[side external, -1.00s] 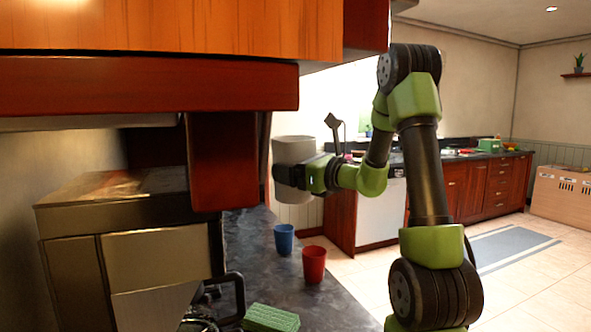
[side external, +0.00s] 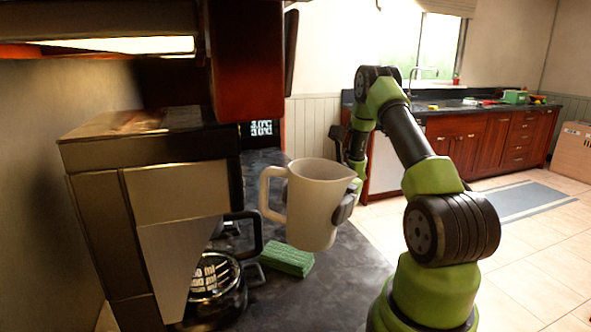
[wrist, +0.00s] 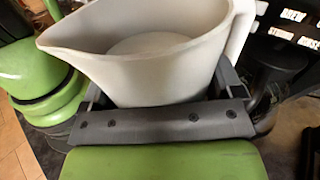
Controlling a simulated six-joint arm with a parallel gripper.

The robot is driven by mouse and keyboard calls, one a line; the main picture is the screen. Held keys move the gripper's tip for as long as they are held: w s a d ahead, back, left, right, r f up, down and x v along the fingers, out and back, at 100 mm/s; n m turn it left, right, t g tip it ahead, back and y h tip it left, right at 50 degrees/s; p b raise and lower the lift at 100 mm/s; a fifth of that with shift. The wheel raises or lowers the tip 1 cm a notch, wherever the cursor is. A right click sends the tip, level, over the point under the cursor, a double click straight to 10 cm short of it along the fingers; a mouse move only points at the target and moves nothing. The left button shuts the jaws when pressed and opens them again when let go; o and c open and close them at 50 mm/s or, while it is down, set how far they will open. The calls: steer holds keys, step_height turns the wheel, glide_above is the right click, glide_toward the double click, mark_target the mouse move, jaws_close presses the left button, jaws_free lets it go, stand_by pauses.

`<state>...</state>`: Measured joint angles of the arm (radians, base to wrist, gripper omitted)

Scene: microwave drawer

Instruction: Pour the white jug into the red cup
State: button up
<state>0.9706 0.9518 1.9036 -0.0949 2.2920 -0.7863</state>
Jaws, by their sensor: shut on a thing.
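The white jug (side external: 312,205) is held above the dark counter, close to upright with a slight tilt. In the side view its handle points left and its spout right. My gripper (side external: 345,206) is shut around its body. In the wrist view the jug (wrist: 150,60) sits between the fingers of my gripper (wrist: 165,115), with its spout at left and handle at right. Its pale inside shows no clear contents.
A coffee machine (side external: 155,190) with a glass carafe (side external: 222,285) stands left of the jug. A green sponge (side external: 287,258) lies on the counter (side external: 345,275) below the jug. A red cabinet (side external: 245,60) hangs above. The counter's right edge is near my base.

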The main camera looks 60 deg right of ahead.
steer(key=s+d+f+n+g+h, duration=0.7)
steer(key=s+d+n+g+h, duration=0.5)
steer(key=n+g, duration=0.6)
steer(key=w+d+f+n+t+h, duration=0.1)
steer(key=w+d+n+h, duration=0.3)
steer(key=h, duration=0.5)
steer(key=w+d+n+t+h, duration=0.1)
steer(key=w+d+n+h, duration=0.3)
steer(key=d+h, duration=0.5)
steer(key=n+h, duration=0.1)
steer(key=n, duration=0.1)
steer(key=shift+f+n+t+h, duration=0.3)
steer(key=shift+f+n+t, duration=0.1)
steer(key=shift+f, duration=0.1)
step_height(320, 180, down, 3)
steer(key=shift+a+r, duration=0.1)
steer(key=shift+w, duration=0.1)
